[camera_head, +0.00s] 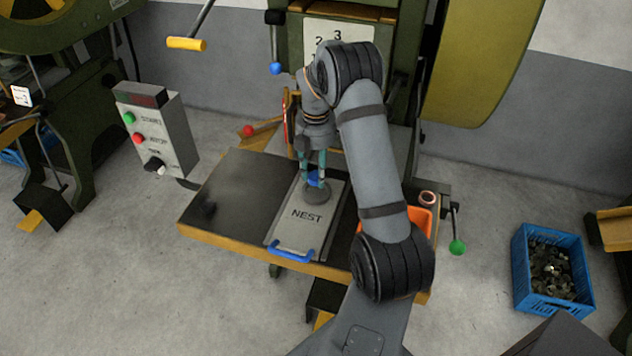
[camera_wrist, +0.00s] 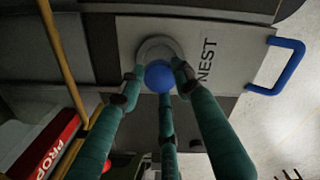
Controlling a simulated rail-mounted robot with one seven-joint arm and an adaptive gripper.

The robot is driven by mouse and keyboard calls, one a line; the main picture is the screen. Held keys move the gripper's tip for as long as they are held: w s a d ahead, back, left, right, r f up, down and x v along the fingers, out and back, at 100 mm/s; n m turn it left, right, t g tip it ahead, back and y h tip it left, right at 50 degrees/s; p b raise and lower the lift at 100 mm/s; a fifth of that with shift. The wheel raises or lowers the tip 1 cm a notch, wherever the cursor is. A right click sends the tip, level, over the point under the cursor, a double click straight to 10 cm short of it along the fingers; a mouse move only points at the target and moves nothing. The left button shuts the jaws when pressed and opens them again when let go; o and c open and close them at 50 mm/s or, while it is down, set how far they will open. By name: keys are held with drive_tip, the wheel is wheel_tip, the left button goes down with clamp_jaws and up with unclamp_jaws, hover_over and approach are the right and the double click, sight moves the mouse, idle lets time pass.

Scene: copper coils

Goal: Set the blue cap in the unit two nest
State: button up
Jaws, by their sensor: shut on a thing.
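The blue cap (camera_head: 314,179) is between the fingers of my gripper (camera_head: 313,168), which is shut on it. In the wrist view the round blue cap (camera_wrist: 158,76) sits between the green fingertips (camera_wrist: 155,85). The nest plate (camera_head: 290,232) is a grey slide marked NEST with a blue handle (camera_head: 291,254) at its front. Its round grey nest (camera_head: 317,196) lies just below the cap; it also shows behind the cap in the wrist view (camera_wrist: 158,44). I cannot tell whether the cap touches the nest.
The dark press table (camera_head: 228,190) has bare room left of the plate. An orange bin (camera_head: 420,220) and a copper coil (camera_head: 427,198) are at right, partly behind my arm. A control box (camera_head: 158,130) stands at left. A blue crate of metal parts (camera_head: 524,275) is on the floor.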

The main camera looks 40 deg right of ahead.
sight(316, 176)
drive_tip(key=shift+f, duration=1.7)
drive_tip(key=shift+s+f, duration=0.1)
drive_tip(key=shift+f, duration=0.3)
drive_tip(key=o, duration=1.1)
drive_tip(key=shift+r, duration=0.1)
wheel_tip(316, 176, up, 13)
drive_tip(key=shift+f+p, duration=0.15)
drive_tip(key=shift+p, duration=0.35)
